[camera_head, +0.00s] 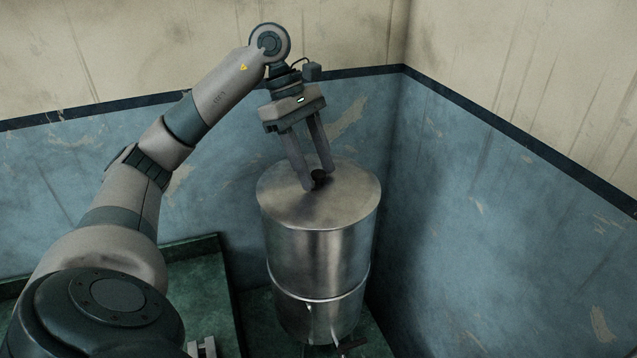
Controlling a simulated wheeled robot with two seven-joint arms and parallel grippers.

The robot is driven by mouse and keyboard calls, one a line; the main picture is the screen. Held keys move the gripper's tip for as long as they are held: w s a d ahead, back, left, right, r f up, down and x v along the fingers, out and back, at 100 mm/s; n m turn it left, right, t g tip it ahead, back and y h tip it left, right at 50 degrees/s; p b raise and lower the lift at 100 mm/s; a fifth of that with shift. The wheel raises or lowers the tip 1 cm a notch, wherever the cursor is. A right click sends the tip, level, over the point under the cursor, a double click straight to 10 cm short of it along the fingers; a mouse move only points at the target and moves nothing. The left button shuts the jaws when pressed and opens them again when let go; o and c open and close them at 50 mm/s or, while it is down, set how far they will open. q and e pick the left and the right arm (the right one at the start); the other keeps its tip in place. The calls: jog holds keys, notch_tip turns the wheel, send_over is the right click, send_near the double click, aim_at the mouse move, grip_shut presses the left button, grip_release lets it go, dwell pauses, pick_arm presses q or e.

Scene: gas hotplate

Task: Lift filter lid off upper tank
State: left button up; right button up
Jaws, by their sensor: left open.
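A metal filter stands upright in the corner, with its upper tank (318,255) above a seam and a lower part (318,318) below. The flat round lid (345,205) sits on the upper tank. A small dark knob (319,176) stands at the middle of the lid. My left gripper (318,180) points down over the lid, open, with its fingertips on either side of the knob. Whether the fingers touch the knob cannot be told.
Blue and cream walls meet behind the filter (480,190), close to its back and right. A green surface with a raised edge (195,280) lies to the left. A small tap (350,345) sticks out low at the front of the filter.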

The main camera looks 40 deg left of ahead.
aim_at(316, 172)
dwell(0.5)
pick_arm(q)
grip_shut()
jog(key=shift+r, duration=0.1)
jog(key=shift+r+b, duration=0.4)
jog(key=shift+r, duration=0.3)
jog(key=r, duration=0.1)
jog(key=r+b, duration=0.1)
jog(key=shift+d+r, duration=0.2)
jog(key=shift+r, duration=0.15)
jog(key=s+d+r+b, duration=0.2)
jog(key=s+d+r, duration=0.3)
jog(key=d, duration=0.5)
jog(key=shift+s+r, duration=0.2)
jog(key=shift+r, duration=0.65)
jog(key=shift+r, duration=0.1)
